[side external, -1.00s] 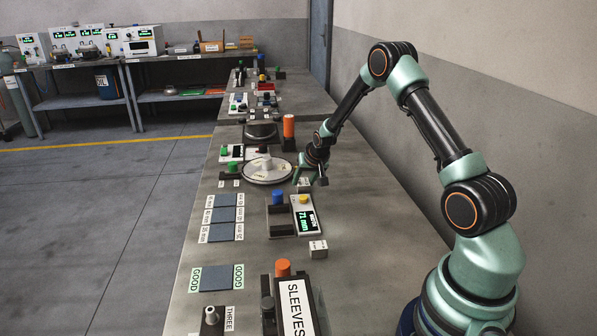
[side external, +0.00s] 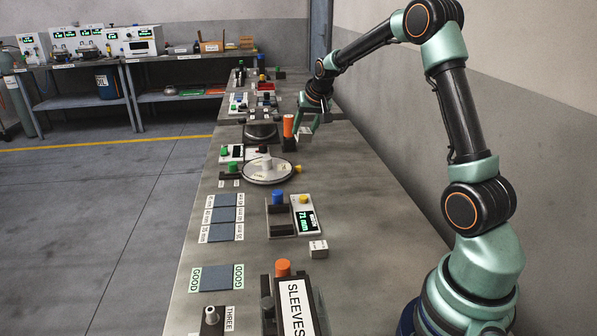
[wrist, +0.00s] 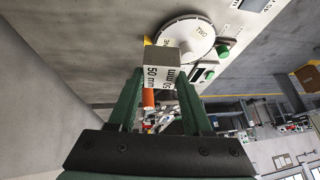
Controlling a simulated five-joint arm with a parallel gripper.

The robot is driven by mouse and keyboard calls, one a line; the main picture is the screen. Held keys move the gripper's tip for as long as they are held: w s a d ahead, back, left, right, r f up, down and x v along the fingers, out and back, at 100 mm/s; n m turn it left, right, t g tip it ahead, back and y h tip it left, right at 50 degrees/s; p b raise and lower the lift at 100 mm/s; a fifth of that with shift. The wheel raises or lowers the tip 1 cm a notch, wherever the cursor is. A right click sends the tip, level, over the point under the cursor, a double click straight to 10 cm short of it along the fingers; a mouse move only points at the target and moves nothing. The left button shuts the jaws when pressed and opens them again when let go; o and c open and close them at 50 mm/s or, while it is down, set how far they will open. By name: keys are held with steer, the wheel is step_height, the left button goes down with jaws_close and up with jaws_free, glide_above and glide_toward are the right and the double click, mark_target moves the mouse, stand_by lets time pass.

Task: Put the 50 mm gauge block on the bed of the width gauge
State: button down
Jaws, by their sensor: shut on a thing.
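My gripper (side external: 306,126) is shut on the 50 mm gauge block (side external: 305,133), a pale grey block. In the wrist view the block (wrist: 161,68) sits between the fingertips of my gripper (wrist: 160,82), its "50 mm" label readable. In the side view it is beside the orange cylinder, beyond the turntable, and appears raised above the bench. The width gauge (side external: 306,226) stands nearer the camera, with a blue knob, dark jaws and a display reading 71 mm. Its dark bed (side external: 280,214) looks empty. I cannot make out the gauge in the wrist view.
A second small grey block (side external: 318,249) lies just in front of the gauge. The round white turntable (side external: 268,172) is between the gauge and my gripper. The orange cylinder (side external: 288,127) stands close to the block. Blue pads (side external: 226,215) lie left of the gauge.

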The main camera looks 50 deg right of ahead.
step_height(320, 180, up, 2)
steer(key=shift+r, duration=0.15)
steer(key=s+a+r+n+t+y, duration=0.1)
steer(key=s+a+r+n+y, duration=0.3)
steer(key=a, duration=0.9)
steer(key=s+a+r+n+h, duration=0.15)
steer(key=s+a+r, duration=0.5)
steer(key=a, duration=0.65)
steer(key=m+g+h, duration=0.1)
steer(key=m+h, duration=0.2)
glide_above(327, 212)
steer(key=s+a, duration=0.2)
step_height(327, 212, down, 10)
steer(key=shift+y, duration=0.25)
steer(key=f, duration=1.5)
steer(key=shift+d+f, duration=0.1)
steer(key=shift+d, duration=0.25)
steer(key=shift+f, duration=2.25)
steer(key=shift+f, duration=0.2)
steer(key=shift+c, duration=1.7)
jaws_free()
steer(key=shift+s, duration=0.1)
